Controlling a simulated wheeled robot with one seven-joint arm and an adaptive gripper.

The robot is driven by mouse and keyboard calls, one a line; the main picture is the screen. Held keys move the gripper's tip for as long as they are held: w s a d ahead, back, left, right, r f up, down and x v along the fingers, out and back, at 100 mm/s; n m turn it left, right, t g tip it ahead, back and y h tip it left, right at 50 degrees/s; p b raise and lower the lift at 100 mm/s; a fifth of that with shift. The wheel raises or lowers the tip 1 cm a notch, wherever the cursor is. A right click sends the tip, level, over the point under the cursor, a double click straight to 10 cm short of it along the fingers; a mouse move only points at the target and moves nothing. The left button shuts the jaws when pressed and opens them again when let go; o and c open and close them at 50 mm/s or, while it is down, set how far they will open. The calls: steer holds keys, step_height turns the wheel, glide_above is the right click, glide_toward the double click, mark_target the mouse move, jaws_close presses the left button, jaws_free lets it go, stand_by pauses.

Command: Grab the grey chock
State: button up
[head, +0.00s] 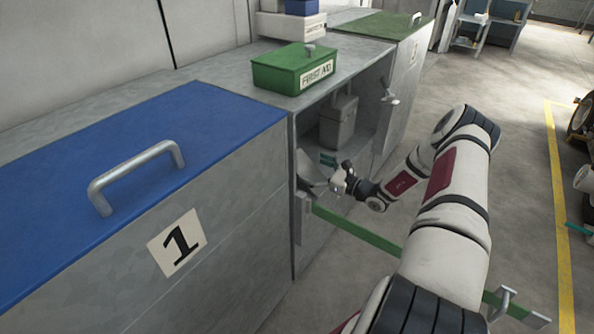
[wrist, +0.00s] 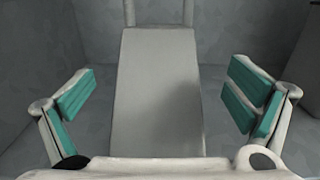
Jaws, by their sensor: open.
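The grey chock (wrist: 158,95) fills the middle of the wrist view, a plain light grey block with a long flat face and two upright bars behind its top. My gripper (wrist: 160,103) is open, with one teal-padded finger on each side of the chock and a visible gap on both sides. In the head view my gripper (head: 326,174) reaches into the open cabinet. A pale grey sloped piece (head: 309,168) just left of it seems to be the chock, partly hidden by the cabinet edge and the gripper.
A grey bin (head: 336,123) stands inside the cabinet, behind my gripper. A green first aid box (head: 293,69) sits on top. The blue-lidded cabinet (head: 150,190) marked 1 stands at left.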

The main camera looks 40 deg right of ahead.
mark_target(301, 162)
steer(key=b+x, duration=0.2)
steer(key=x, duration=0.2)
steer(key=shift+a, duration=0.2)
steer(key=shift+w, duration=0.45)
steer(key=shift+r, duration=0.1)
steer(key=shift+c, duration=0.5)
steer(key=shift+a, duration=0.1)
steer(key=c, duration=1.9)
steer(key=shift+r, duration=0.15)
